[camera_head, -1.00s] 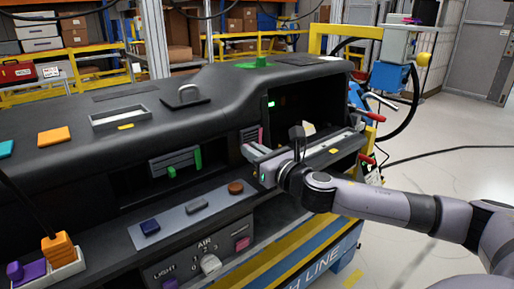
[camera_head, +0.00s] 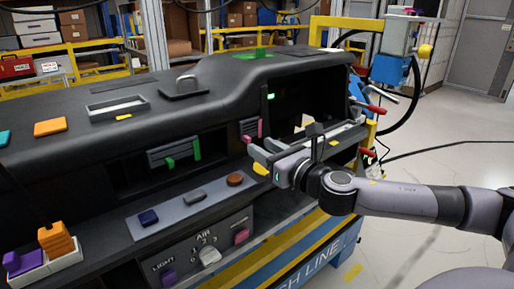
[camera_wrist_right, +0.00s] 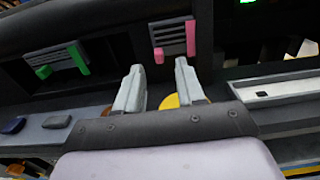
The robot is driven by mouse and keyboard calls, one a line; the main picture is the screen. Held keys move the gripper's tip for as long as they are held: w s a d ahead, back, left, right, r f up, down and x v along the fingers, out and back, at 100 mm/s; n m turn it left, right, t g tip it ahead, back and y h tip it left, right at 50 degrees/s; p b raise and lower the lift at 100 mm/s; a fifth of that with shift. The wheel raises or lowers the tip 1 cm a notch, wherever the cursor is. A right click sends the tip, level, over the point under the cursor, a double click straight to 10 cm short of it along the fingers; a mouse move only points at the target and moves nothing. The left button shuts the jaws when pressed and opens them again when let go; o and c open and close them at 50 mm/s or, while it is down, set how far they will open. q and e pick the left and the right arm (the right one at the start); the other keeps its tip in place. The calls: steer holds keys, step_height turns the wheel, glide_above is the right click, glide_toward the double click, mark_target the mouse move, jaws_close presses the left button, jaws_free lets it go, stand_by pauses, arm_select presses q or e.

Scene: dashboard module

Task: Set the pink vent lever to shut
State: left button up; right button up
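The pink vent (camera_head: 248,127) is a grey slatted outlet in the dashboard's front, with a tall pink tab (camera_head: 260,127) at its right end and a small pink knob (camera_head: 247,139) low at its left. In the right wrist view the vent (camera_wrist_right: 173,33) is ahead, with the pink tab (camera_wrist_right: 190,38) upright and the pink knob (camera_wrist_right: 158,55) at lower left. My right gripper (camera_head: 263,150) is just below and in front of the vent. In the wrist view its fingers (camera_wrist_right: 158,82) are apart, empty, and show no contact with the vent. My left gripper is not in view.
A similar green vent (camera_head: 174,151) sits left of the pink one. An open bay with a green light (camera_head: 271,97) and a pale tray (camera_wrist_right: 270,92) lie to the right.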

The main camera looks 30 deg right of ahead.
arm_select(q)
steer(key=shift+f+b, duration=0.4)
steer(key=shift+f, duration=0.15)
arm_select(e)
steer(key=shift+s+d, duration=0.1)
steer(key=shift+s, duration=1.45)
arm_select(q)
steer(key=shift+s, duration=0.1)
